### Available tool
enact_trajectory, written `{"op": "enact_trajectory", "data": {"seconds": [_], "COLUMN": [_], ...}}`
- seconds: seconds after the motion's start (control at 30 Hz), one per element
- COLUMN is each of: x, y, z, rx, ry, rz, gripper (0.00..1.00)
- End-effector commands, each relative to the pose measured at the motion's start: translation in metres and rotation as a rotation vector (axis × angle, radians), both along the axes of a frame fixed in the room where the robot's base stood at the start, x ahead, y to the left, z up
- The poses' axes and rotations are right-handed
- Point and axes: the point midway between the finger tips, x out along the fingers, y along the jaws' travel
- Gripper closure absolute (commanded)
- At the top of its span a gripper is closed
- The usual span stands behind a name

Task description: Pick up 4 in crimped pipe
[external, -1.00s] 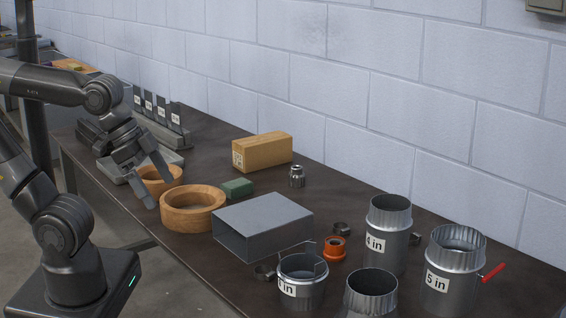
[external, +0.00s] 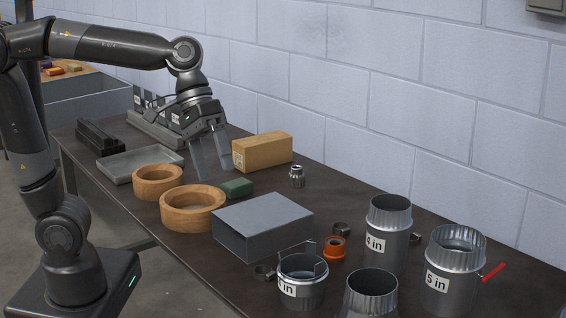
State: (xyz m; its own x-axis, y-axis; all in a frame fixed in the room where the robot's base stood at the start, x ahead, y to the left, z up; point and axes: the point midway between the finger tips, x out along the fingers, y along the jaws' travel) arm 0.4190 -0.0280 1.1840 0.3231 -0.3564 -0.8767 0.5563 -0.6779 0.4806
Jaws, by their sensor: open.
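A tall grey metal pipe (external: 390,262) with a crimped upper rim stands upright at the right of the table. Its label ends in "in"; the digit looks like a 4 but is partly turned away. A "5 in" crimped pipe (external: 450,262) with a red-handled part stands to its right. A shorter pipe (external: 302,288) has a label with an unclear digit. Another crimped pipe (external: 370,300) is cut off by the bottom edge. My gripper (external: 211,168) is open and empty, pointing down left of the wooden block, well left of the pipes.
A grey rectangular duct (external: 262,228) lies between my gripper and the pipes. Two wooden rings (external: 193,222), a green block (external: 236,187), the labelled wooden block (external: 268,152), an orange ring (external: 333,249) and small fittings are nearby. A shallow tray (external: 140,172) sits at left. The wall bounds the back.

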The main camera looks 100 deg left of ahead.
Motion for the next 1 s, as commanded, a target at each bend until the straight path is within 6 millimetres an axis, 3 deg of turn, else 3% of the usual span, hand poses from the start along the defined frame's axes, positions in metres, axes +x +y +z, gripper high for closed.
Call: {"op": "enact_trajectory", "data": {"seconds": [0.03, 0.27, 0.47, 0.7, 1.0], "x": [0.018, 0.094, 0.16, 0.226, 0.269], "y": [0.004, 0.023, 0.063, 0.138, 0.238], "z": [-0.001, -0.001, -0.002, -0.005, -0.014], "rx": [-0.067, -0.408, -0.727, -1.131, -1.539], "ry": [0.032, 0.161, 0.27, 0.385, 0.471], "rz": [0.058, 0.316, 0.527, 0.737, 0.882], "gripper": [0.0, 0.0, 0.0, 0.0, 0.0]}}
